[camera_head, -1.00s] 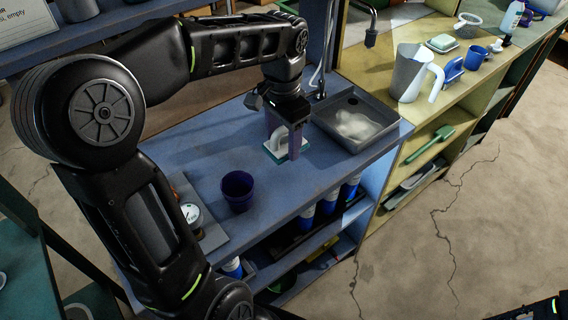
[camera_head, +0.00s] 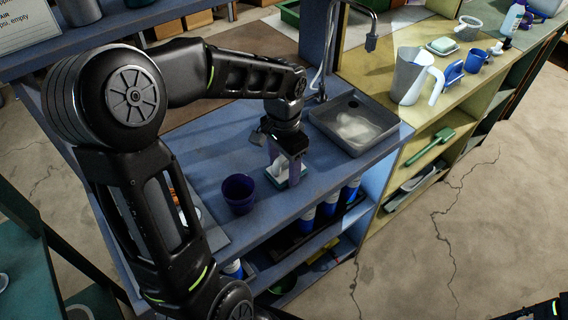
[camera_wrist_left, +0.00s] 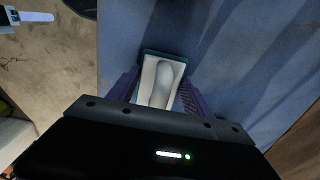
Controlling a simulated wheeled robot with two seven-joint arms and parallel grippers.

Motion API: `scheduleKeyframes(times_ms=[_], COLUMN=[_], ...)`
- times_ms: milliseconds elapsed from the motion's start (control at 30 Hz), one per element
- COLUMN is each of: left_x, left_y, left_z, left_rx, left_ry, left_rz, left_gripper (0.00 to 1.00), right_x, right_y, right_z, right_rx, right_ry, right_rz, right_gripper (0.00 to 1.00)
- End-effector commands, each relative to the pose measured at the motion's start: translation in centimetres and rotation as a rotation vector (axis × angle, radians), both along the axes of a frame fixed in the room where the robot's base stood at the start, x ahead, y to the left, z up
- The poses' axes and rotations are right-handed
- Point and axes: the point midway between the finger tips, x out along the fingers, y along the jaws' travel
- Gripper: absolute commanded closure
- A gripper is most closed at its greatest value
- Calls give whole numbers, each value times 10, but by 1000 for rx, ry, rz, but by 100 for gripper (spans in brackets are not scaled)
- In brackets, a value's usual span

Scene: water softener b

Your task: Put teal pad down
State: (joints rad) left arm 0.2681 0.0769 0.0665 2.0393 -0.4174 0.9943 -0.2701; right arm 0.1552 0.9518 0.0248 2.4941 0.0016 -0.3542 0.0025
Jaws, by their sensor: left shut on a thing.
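The teal pad (camera_head: 296,181) has a white top with a raised grey-white handle. In the head view it is low at the blue bench top (camera_head: 200,154), between the dark cup and the sink. I cannot tell whether it touches the surface. My left gripper (camera_head: 284,174) points down over the pad, its purple fingers on either side of the handle and shut on it. In the left wrist view the pad (camera_wrist_left: 178,54) lies between the fingers (camera_wrist_left: 158,95), its teal edge showing at the far end.
A dark purple cup (camera_head: 239,193) stands left of the pad, near the bench's front edge. A grey sink (camera_head: 354,124) with a tap (camera_head: 371,42) lies to the right. Blue-and-white cans (camera_head: 306,219) stand on the shelf below. Bare bench lies behind the gripper.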

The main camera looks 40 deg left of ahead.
Motion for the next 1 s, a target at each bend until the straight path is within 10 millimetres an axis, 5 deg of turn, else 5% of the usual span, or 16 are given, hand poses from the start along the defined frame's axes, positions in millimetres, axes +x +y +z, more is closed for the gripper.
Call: scheduleKeyframes(times_ms=[267,300,533,1000], left_x=[0,0,0,1], left_y=[0,0,0,1], left_z=[-4,-3,-3,10], left_rx=[0,0,0,1], left_ry=[0,0,0,-2], left_rz=[0,0,0,0], left_gripper=[83,40,21,20], right_x=[0,0,0,0], right_y=[0,0,0,0], right_z=[-3,-3,-2,-1], right_rx=[0,1,1,0], right_ry=[0,0,-1,0], right_rz=[0,0,1,0], right_gripper=[60,60,60,60])
